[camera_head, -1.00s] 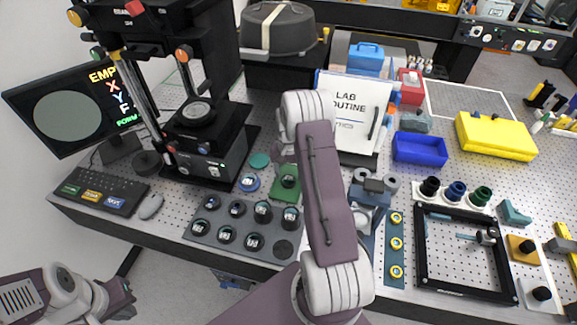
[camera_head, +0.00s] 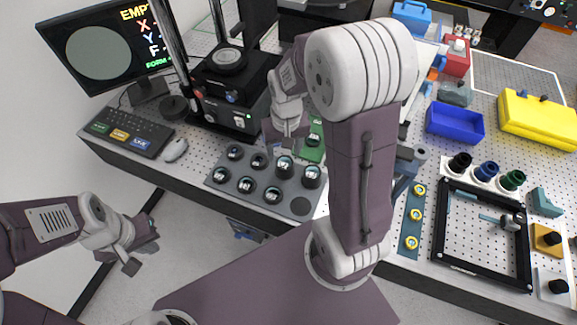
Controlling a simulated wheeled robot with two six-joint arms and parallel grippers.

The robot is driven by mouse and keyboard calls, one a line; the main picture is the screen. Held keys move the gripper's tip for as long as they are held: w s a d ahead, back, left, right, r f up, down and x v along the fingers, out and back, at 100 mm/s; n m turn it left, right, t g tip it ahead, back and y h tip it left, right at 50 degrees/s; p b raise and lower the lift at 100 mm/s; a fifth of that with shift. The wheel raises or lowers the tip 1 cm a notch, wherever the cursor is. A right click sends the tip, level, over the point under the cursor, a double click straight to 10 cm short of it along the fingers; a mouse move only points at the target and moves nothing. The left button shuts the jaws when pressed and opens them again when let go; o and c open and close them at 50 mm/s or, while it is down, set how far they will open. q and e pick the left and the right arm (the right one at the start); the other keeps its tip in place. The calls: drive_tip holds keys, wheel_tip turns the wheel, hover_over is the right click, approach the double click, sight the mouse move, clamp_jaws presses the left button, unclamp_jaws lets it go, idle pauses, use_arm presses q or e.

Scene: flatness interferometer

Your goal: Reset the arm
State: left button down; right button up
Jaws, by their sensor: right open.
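My right arm comes up from the bottom middle and bends back over the bench. Its gripper (camera_head: 286,147) hangs open above the back of the grey tray (camera_head: 213,180), beside the green block (camera_head: 313,148). I see nothing held in it, though the jaws are partly hard to make out. Several dark round pieces with labels sit in the tray, and one round seat at its right end is empty. My left gripper (camera_head: 142,256) is low on the left, off the bench's front edge and apart from everything. Its jaws are too small and angled to judge.
The interferometer (camera_head: 228,90) stands behind the tray, with a monitor (camera_head: 98,50), keyboard (camera_head: 128,133) and mouse (camera_head: 175,149) to its left. A blue bin (camera_head: 455,122), yellow case (camera_head: 538,118) and black frame (camera_head: 437,225) are on the right. Floor is clear before the bench.

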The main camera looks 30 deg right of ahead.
drive_tip(key=s+a+f+n, duration=0.2)
drive_tip(key=s+a, duration=0.2)
drive_tip(key=s, duration=0.4)
drive_tip(key=shift+a+b, duration=0.2)
drive_tip(key=shift+b, duration=0.1)
idle(0.6)
